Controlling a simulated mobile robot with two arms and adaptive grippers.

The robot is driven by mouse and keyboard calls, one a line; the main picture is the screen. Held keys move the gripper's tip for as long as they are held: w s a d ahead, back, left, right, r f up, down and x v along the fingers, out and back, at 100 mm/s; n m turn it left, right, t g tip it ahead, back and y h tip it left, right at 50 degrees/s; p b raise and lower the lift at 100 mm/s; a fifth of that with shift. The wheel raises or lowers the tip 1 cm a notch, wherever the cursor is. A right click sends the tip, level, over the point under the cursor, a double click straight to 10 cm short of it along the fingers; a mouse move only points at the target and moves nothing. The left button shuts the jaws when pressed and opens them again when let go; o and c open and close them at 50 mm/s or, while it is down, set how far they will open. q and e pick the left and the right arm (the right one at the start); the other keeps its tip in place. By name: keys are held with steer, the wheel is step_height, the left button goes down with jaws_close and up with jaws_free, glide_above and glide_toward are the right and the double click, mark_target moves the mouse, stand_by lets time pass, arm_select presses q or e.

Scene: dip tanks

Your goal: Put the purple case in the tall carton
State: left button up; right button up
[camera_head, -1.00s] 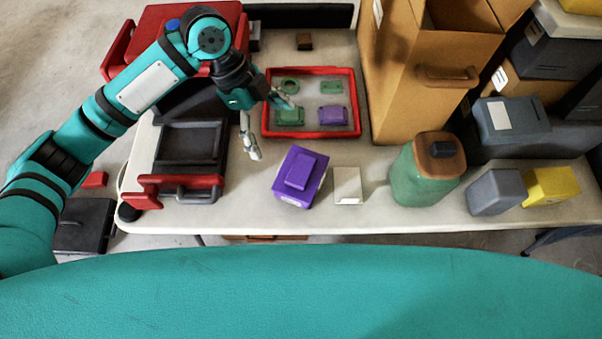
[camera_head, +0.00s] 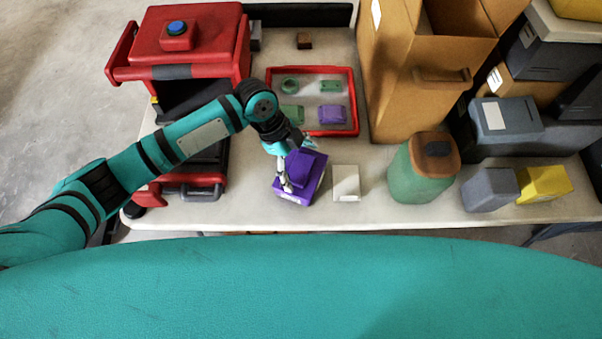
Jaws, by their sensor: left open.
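The purple case (camera_head: 305,178) stands on the pale table, left of a small white box. My left gripper (camera_head: 297,170) is at the case, with its fingers open over the case's raised top part. One finger shows against the left side of the case; the other is mostly hidden, so contact cannot be told. The tall carton (camera_head: 405,95) is brown and stands at the back right of the case, with its top open and a handle slot on its front. My right gripper is not in view.
A red-rimmed tray (camera_head: 353,112) with green and purple pieces lies behind the case. A white box (camera_head: 346,183) and a green jar (camera_head: 420,172) stand to the right, then grey (camera_head: 490,190) and yellow (camera_head: 544,184) boxes. A red machine (camera_head: 190,45) stands at the left.

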arm_select(q)
steer(key=c, duration=1.6)
steer(key=shift+r, duration=0.1)
